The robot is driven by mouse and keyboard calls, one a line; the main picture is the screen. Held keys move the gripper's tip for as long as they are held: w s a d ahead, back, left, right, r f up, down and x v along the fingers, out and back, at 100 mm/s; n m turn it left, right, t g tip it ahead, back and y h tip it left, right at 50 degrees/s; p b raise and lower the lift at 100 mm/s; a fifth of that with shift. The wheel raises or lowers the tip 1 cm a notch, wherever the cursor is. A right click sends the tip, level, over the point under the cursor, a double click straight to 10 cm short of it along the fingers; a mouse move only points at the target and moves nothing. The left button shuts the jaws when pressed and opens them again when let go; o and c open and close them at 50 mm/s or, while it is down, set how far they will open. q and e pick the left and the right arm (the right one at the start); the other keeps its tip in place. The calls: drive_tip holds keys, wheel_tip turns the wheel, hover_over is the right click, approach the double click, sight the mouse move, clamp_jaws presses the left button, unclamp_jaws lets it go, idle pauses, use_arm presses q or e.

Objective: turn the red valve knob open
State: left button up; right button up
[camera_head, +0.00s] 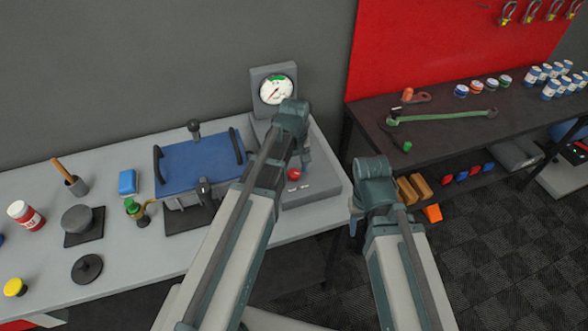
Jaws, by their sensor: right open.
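The red valve knob (294,174) sits on the grey base (318,190) of a gauge unit on the left bench.
A blue-lidded press (200,165) stands left of the gauge unit. A blue block (128,182), a brass valve fitting (138,210) and several pots lie further left. The dark workbench (440,145) on the right carries a green wrench (440,117) and several cans.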

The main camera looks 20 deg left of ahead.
sight(294, 173)
use_arm(q)
drive_tip(key=shift+r, duration=0.1)
wheel_tip(294, 173, up, 14)
drive_tip(key=p, duration=1.3)
drive_tip(key=shift+p, duration=0.4)
drive_tip(key=shift+f, duration=0.2)
drive_tip(key=s+d+f+m+b, duration=0.3)
drive_tip(key=s+d+m+b, duration=0.1)
drive_tip(key=s+d+m, duration=0.1)
drive_tip(key=s+d+f+m+y+b, duration=0.1)
drive_tip(key=s+d+f+m+b, duration=0.2)
drive_tip(key=s+m, duration=0.4)
drive_tip(key=s+d+f, duration=0.1)
drive_tip(key=s+d, duration=0.1)
drive_tip(key=shift+s+d+f+b, duration=0.25)
drive_tip(key=shift+s+b, duration=0.05)
drive_tip(key=shift+b, duration=0.05)
